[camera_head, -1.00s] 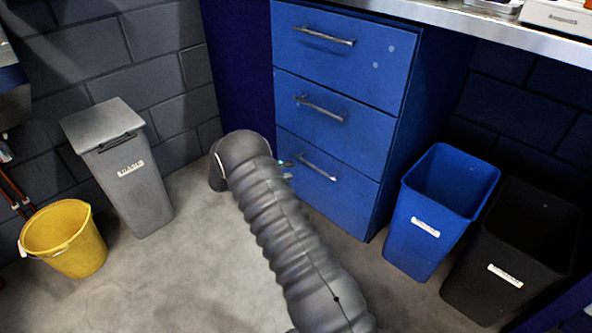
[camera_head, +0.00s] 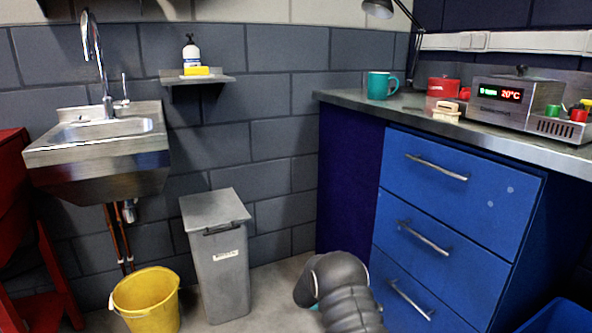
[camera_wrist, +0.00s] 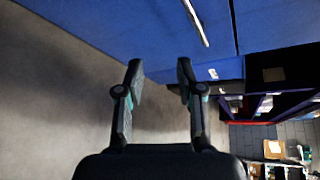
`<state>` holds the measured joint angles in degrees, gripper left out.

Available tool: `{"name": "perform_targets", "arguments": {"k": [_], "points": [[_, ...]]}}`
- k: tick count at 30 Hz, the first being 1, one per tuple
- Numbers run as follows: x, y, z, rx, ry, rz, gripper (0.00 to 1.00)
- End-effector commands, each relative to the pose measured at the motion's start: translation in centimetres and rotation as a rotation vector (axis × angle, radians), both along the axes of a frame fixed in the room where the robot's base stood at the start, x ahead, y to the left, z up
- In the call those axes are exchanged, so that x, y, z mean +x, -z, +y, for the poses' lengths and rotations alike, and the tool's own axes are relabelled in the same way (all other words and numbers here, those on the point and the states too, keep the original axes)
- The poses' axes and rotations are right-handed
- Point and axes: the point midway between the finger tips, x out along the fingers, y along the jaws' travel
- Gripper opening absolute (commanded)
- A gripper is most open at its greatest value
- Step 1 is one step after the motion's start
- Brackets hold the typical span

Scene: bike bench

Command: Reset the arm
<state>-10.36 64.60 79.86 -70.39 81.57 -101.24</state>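My gripper (camera_wrist: 160,80) shows in the wrist view with its two dark fingers apart and nothing between them. It is in front of the blue drawer cabinet (camera_wrist: 130,30), over bare floor. In the head view my grey ribbed arm is low in the middle, beside the cabinet (camera_head: 440,210), and hides nearly all of the gripper. The cabinet's three drawers look shut.
A grey lidded bin (camera_head: 222,270) and a yellow bucket (camera_head: 148,303) stand on the floor left of my arm. A steel sink (camera_head: 100,150) hangs above them. A blue bin (camera_head: 562,318) is at the lower right. The worktop (camera_head: 350,100) holds a teal mug (camera_head: 380,85) and an electronic device (camera_head: 515,100).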

Motion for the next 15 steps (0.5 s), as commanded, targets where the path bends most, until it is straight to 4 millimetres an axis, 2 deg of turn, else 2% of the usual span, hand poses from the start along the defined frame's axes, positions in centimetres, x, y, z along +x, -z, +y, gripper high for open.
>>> {"name": "perform_targets", "arguments": {"k": [1,2,5,8,15], "points": [[-1.5,1.6,0.1,0.035,0.052,-0.06,0.37],[-2.4,2.2,0.2,0.056,0.092,-0.107,0.37],[-5.2,2.6,0.9,0.13,0.239,-0.287,0.37],[-7.9,1.3,1.8,0.196,0.417,-0.485,0.37],[-13.5,-4.1,3.9,0.29,0.838,-0.893,0.37]]}}
